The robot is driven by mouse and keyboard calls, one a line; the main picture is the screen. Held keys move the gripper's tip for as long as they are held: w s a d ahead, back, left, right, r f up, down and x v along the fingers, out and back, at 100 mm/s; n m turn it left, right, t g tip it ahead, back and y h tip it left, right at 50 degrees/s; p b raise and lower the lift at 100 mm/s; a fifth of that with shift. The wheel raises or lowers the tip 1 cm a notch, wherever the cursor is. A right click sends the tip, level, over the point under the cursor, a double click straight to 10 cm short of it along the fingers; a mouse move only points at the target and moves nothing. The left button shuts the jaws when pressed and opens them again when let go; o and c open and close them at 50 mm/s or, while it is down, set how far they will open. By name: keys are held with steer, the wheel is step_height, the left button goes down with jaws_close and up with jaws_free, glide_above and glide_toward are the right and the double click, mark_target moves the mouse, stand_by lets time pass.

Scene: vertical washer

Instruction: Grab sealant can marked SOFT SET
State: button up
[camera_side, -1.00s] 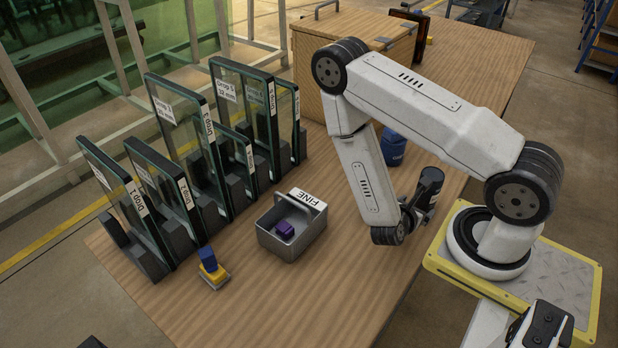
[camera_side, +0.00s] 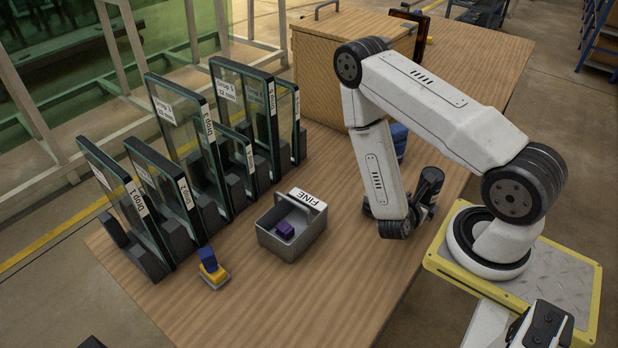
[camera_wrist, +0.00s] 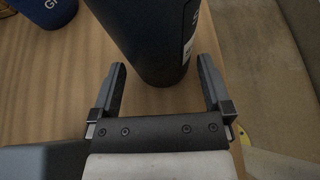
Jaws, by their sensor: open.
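A dark cylindrical can (camera_side: 431,182) stands upright on the wooden table beside my forearm, near the robot base. In the wrist view the dark can (camera_wrist: 150,38) fills the top middle. Only the edge of its white label shows at its right side, and the wording cannot be read in full. My gripper (camera_wrist: 162,65) is open, with one finger on each side of the can's lower part; neither finger clearly touches it. In the side view my gripper is mostly hidden behind my wrist and the can.
A blue can (camera_side: 399,138) stands farther back, partly hidden by my arm; it also shows at the wrist view's top left (camera_wrist: 45,12). A grey bin marked FINE (camera_side: 290,236), a yellow-and-blue block (camera_side: 212,272), glass racks (camera_side: 180,135) and a wooden box (camera_side: 340,75) stand elsewhere.

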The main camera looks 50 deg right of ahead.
mark_target(424, 199)
steer(key=shift+x, duration=1.7)
jaws_close()
